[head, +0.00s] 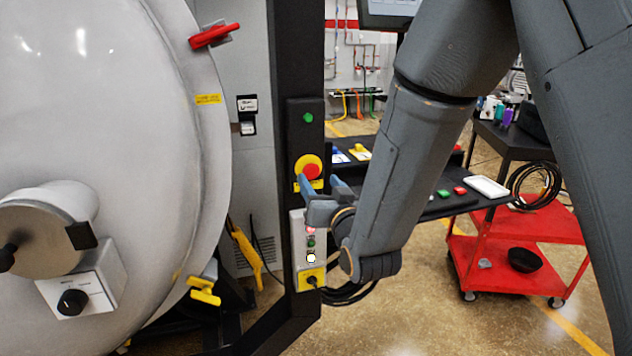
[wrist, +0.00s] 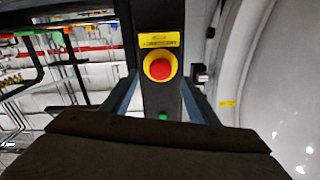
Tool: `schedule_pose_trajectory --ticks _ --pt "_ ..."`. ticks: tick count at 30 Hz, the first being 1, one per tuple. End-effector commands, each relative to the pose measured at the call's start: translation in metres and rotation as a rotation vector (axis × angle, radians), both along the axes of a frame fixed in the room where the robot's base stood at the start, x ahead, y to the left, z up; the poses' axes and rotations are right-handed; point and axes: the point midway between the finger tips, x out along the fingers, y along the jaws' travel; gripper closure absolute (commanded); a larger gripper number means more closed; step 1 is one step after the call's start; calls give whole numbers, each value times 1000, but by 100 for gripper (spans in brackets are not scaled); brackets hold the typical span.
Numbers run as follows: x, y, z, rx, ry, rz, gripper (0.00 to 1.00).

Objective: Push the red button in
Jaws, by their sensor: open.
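The red button (head: 311,171) is a round mushroom head on a yellow ring, set on a tall black post (head: 306,142). In the wrist view, which looks upside down, the red button (wrist: 160,67) shows between and beyond the two spread fingertips of my gripper (wrist: 159,82). I see no finger touching the button, but the exact gap is hard to tell.
A green button (head: 308,117) is higher on the post. A small light-grey control box (head: 304,240) is below my gripper. The large pale furnace door (head: 110,130) fills the left. A dark table (head: 470,198) and a red cart (head: 520,245) stand to the right.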

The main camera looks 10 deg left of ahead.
Motion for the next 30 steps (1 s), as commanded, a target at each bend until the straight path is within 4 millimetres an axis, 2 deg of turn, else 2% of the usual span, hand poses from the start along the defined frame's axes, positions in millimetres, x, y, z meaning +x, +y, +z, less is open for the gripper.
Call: schedule_pose_trajectory --ticks 3,7,17,20,23,27,30 --pt "-12 -8 -1 1 -1 0 46" --pt "-19 -12 -1 0 0 0 46" --pt "-20 -13 0 -1 1 -1 46" --pt "-16 -22 -4 -21 26 -15 46" --pt "-8 -45 -18 -78 102 -52 46" --pt "-1 -102 -49 -198 284 -128 46" --pt "-9 -148 -73 -282 436 -178 46"
